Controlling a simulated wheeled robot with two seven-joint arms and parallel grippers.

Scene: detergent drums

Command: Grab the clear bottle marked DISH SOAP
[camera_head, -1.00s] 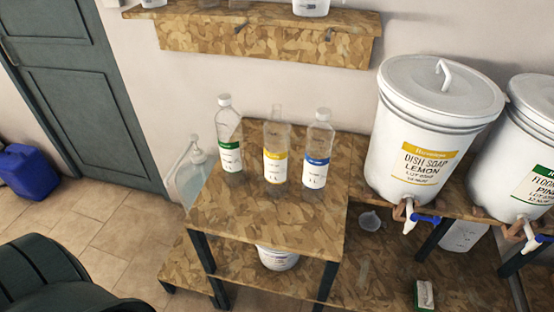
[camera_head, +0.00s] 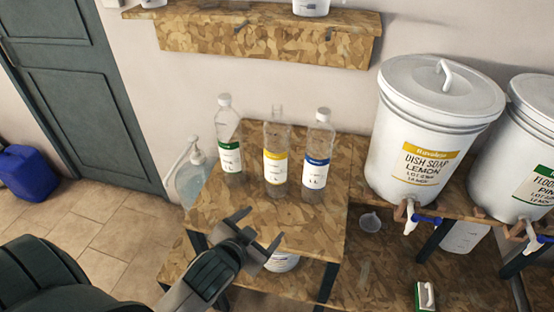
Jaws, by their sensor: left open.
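Three clear bottles stand upright in a row on the small wood-chip table (camera_head: 215,205). The middle bottle (camera_head: 276,140) has a yellow-banded label and no cap. The left bottle (camera_head: 229,130) has a green-banded label and a white cap. The right bottle (camera_head: 318,140) has a blue-banded label and a white cap. The small print on the bottle labels is too blurred to read. My left gripper (camera_head: 258,228) is open and empty at the table's front edge, in front of the middle bottle and apart from it. My right gripper is not in view.
A white drum (camera_head: 430,130) marked DISH SOAP LEMON with a yellow label stands at right. Another drum (camera_head: 525,150) has a green label. A pump jug (camera_head: 191,180) stands left of the table. A shelf (camera_head: 260,40) hangs above. The table's front is clear of objects.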

